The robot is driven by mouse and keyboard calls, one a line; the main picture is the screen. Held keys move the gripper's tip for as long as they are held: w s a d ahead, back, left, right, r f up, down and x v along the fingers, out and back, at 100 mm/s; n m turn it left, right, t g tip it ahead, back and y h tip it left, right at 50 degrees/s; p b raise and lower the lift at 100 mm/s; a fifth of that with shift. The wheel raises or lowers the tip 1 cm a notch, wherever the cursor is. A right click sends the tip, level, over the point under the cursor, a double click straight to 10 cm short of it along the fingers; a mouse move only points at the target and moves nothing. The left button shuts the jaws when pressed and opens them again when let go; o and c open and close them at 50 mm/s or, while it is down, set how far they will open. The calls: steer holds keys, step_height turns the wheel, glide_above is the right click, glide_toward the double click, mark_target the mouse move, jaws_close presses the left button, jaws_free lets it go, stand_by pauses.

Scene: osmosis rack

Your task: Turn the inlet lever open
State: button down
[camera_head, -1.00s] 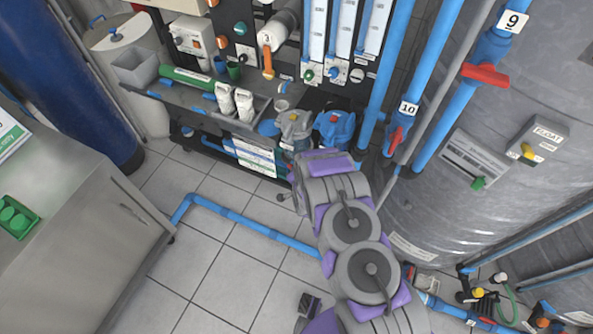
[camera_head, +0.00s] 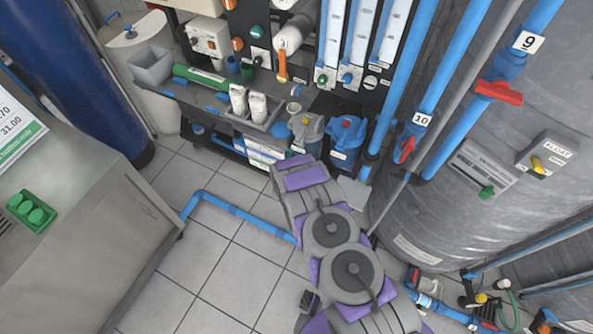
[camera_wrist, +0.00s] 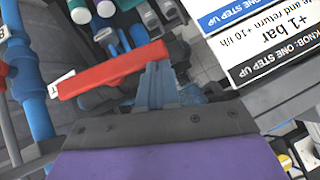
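A long red lever (camera_wrist: 110,70) lies slantwise across the wrist view, on a valve with a blue pipe (camera_wrist: 33,100) to its left. Its label is mostly hidden, so I cannot tell from writing that it is the inlet lever. My gripper (camera_wrist: 157,72) has its narrow blue-grey fingers together, overlapping the lever's right part in the picture. No part of the lever shows between them, and I cannot tell whether they touch it. In the head view the gripper and this lever are hidden behind my arm. Red levers 9 (camera_head: 499,92) and 10 (camera_head: 407,150) show on blue pipes at the right.
Printed cards (camera_wrist: 265,40) stand close at the upper right of the wrist view. A blue floor pipe (camera_head: 240,213) runs across the tiles. A large grey tank (camera_head: 450,215) stands right, a grey cabinet (camera_head: 150,225) left.

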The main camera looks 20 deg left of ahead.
steer(key=shift+f, duration=0.15)
steer(key=shift+a+f, duration=0.2)
steer(key=shift+a, duration=0.1)
steer(key=shift+s, duration=0.1)
stand_by(0.4)
